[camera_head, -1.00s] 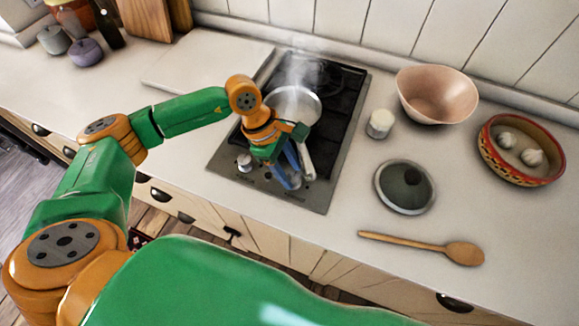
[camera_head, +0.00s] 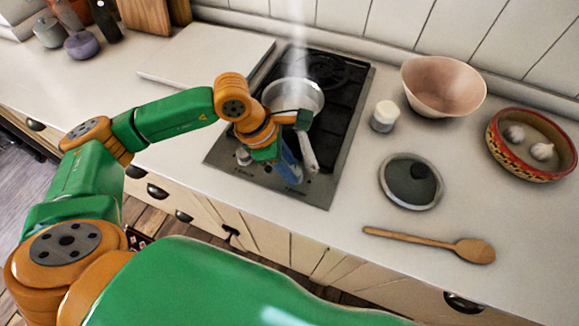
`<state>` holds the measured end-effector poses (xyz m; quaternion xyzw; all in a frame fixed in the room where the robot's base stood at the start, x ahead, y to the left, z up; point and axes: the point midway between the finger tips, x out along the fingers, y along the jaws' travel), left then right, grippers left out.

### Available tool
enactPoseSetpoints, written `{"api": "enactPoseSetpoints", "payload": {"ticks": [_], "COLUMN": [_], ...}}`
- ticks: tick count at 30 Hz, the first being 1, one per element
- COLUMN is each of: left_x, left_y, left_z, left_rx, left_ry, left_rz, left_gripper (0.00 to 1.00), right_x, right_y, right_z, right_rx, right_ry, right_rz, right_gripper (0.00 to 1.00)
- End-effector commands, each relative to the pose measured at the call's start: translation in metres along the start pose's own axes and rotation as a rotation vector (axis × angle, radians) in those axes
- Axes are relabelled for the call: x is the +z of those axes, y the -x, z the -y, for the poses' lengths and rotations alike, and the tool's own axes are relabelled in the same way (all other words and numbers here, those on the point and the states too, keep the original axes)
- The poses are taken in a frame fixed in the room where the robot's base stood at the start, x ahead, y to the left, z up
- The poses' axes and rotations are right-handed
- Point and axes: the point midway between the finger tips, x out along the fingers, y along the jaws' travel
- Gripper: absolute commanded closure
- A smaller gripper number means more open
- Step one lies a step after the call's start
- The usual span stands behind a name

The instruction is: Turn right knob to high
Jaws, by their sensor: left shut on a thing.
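The cooktop (camera_head: 222,152) is set into the counter, with its knobs along the front edge. The left knob (camera_head: 243,157) shows clear of my gripper. My left gripper (camera_head: 291,175) is at the right knob, its blue fingers pointing down and shut on it. The fingers hide most of that knob, so its setting cannot be read. My right gripper is out of view.
A steaming pan (camera_head: 300,92) sits on the cooktop, its handle (camera_head: 308,150) reaching forward just right of my fingers. A white-capped jar (camera_head: 384,116), a lid (camera_head: 411,182), a wooden spoon (camera_head: 425,242), a pink bowl (camera_head: 443,88) and a garlic dish (camera_head: 530,150) lie right.

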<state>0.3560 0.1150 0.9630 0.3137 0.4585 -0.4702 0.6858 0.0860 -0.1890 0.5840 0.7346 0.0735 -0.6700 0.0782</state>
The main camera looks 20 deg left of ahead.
Motion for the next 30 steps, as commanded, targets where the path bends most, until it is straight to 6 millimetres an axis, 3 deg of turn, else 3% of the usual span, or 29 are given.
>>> {"api": "enactPoseSetpoints", "payload": {"ticks": [1, 15, 30], "left_x": [-0.001, 0.002, 0.004], "left_y": [-0.004, -0.004, -0.002], "left_z": [0.000, 0.005, 0.008], "left_rx": [0.022, 0.191, 0.318], "left_ry": [0.034, 0.441, 0.758], "left_rz": [0.005, 0.009, 0.007], "left_gripper": [1.00, 1.00, 1.00], "right_x": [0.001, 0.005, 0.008], "right_y": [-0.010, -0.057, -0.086], "right_z": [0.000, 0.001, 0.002], "right_rx": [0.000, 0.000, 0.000], "right_ry": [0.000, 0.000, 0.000], "right_rz": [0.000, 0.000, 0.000], "right_gripper": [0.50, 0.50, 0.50]}}
